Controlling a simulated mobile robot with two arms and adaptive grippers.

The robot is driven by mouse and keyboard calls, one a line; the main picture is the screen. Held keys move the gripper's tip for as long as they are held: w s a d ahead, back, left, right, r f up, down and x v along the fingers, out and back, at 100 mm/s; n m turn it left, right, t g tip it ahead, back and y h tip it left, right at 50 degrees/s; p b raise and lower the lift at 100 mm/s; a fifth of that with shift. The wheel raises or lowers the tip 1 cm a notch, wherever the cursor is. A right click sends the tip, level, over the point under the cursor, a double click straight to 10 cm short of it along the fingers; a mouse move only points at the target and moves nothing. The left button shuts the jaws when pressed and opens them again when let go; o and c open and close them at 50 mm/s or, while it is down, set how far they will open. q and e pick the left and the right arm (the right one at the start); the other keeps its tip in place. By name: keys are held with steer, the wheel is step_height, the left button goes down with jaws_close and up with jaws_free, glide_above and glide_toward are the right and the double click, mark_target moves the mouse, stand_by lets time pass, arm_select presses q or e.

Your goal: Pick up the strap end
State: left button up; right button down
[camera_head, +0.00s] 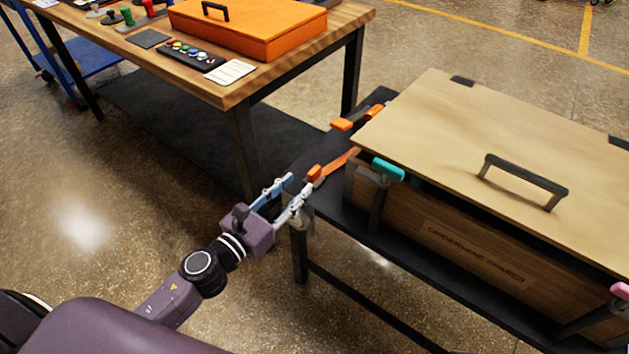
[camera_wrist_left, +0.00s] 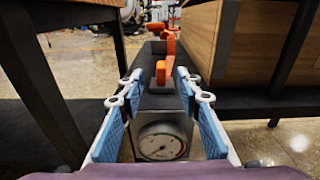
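An orange strap (camera_head: 336,164) lies on the dark end of the bench, left of the wooden crate. Its thicker near tip, the strap end (camera_head: 314,173), points toward my left gripper (camera_head: 300,183). The left gripper is open, with the strap end just ahead of its fingertips. In the left wrist view the orange strap end (camera_wrist_left: 161,73) shows between and beyond the blue-padded fingers (camera_wrist_left: 160,92). Nothing is visibly held, and contact with the fingers cannot be told. My right gripper is not in view.
The wooden crate (camera_head: 470,255) with a handled lid (camera_head: 500,130) stands right of the gripper. More orange pieces (camera_head: 342,124) lie behind the strap. A wooden table (camera_head: 235,95) with an orange case (camera_head: 250,30) stands back left. A round gauge (camera_wrist_left: 161,142) sits low ahead.

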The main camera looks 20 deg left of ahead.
mark_target(309, 176)
arm_select(q)
steer(key=shift+w+d, duration=0.25)
steer(key=shift+x, duration=1.15)
steer(key=x, duration=0.5)
steer(key=shift+f, duration=0.1)
steer(key=shift+s, duration=0.1)
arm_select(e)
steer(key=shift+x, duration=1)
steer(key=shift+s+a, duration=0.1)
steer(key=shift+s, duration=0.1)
arm_select(q)
jaws_close()
